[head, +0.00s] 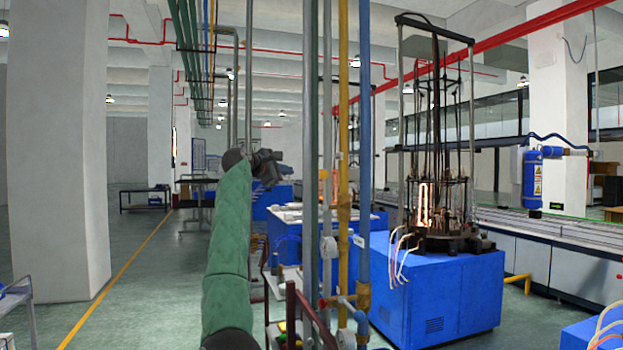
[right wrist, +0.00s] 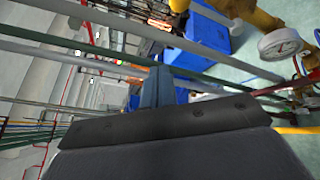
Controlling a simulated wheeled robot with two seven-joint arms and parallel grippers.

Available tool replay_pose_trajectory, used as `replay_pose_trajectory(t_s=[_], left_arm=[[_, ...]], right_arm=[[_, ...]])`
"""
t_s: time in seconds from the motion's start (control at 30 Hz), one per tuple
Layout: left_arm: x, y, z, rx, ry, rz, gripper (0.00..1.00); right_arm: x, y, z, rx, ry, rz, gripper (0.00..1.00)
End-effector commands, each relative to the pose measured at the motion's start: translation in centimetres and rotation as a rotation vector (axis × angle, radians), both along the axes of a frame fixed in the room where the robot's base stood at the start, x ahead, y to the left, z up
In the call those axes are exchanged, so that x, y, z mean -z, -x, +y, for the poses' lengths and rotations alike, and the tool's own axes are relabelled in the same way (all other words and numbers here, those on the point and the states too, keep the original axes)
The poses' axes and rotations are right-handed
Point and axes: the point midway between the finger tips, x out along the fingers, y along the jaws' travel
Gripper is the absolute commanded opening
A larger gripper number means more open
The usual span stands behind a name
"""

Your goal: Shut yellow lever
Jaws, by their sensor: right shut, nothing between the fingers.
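My right gripper (head: 268,170) is at the end of the green-sleeved arm in the middle of the head view, left of the vertical pipes. It is shut and empty, apart from the pipes. Its fingers also show in the right wrist view (right wrist: 157,87), pointing towards a run of pipes. A yellow pipe (head: 343,120) stands among the grey and blue pipes; yellow pipework also shows at the top right of the wrist view (right wrist: 255,17). I cannot clearly make out a yellow lever in either view. My left gripper is not in view.
A grey pipe (head: 311,120) and a blue pipe (head: 365,140) stand close together right of my arm. A round gauge (right wrist: 281,43) sits by the yellow pipework. A blue machine (head: 435,290) stands behind to the right. The floor on the left is mostly open.

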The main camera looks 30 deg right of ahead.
Motion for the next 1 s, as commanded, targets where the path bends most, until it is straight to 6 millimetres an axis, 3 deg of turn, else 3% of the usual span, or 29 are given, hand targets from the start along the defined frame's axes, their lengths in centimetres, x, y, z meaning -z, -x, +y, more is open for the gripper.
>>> replay_pose_trajectory(t_s=[0.17, 0.77, 1.0], left_arm=[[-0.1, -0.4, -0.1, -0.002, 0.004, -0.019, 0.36], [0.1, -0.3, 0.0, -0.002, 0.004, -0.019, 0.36], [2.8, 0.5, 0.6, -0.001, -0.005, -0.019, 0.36]], right_arm=[[1.7, 1.1, 0.0, 0.082, -0.126, -0.103, 0.0], [1.6, 1.1, -0.3, 0.092, -0.141, -0.163, 0.0], [1.8, 0.6, -2.1, 0.094, -0.14, -0.161, 0.0]])
